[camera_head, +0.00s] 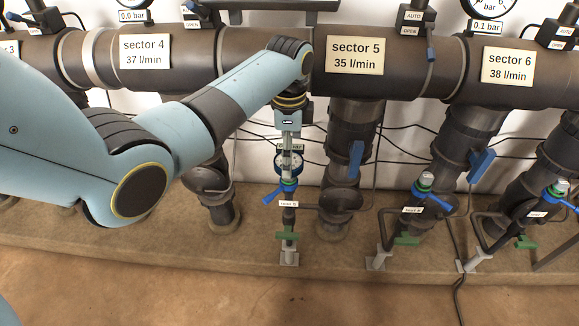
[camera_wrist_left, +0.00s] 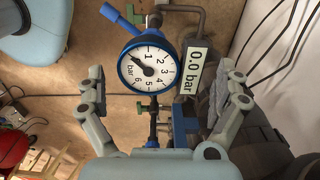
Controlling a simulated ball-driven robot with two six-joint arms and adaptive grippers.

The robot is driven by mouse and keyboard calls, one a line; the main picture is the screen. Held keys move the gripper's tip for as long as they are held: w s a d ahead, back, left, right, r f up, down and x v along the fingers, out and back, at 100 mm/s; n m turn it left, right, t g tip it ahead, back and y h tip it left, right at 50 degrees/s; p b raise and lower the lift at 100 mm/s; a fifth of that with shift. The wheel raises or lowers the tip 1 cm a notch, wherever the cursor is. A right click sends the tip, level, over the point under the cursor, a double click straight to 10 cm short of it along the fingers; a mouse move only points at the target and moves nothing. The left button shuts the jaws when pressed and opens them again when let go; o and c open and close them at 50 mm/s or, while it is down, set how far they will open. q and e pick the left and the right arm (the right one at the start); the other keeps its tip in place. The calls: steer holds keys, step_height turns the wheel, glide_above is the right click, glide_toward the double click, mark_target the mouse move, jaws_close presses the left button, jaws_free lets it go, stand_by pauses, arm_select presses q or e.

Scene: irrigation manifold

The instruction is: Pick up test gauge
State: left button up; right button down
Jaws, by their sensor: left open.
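The test gauge (camera_head: 289,163) has a round white dial with a blue rim and sits upright on a blue-handled valve in front of the sector 5 pipe. In the left wrist view its dial (camera_wrist_left: 150,68) faces me, with the needle near the low end and a "0.0 bar" label beside it. My left gripper (camera_head: 289,143) points down right above the gauge and partly covers it. In the left wrist view my open fingers (camera_wrist_left: 165,76) stand on either side of the dial, with gaps on both sides. My right gripper is not in view.
Similar blue-handled valves stand to the right at the sector 6 pipe (camera_head: 424,190) and at the far right edge (camera_head: 558,192). The thick horizontal manifold pipe (camera_head: 400,75) runs behind my arm. Thin black cables hang along the wall. The floor in front (camera_head: 330,305) is clear.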

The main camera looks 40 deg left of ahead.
arm_select(q)
steer(key=shift+f, duration=1.35)
steer(key=shift+c, duration=0.9)
steer(key=c, duration=0.7)
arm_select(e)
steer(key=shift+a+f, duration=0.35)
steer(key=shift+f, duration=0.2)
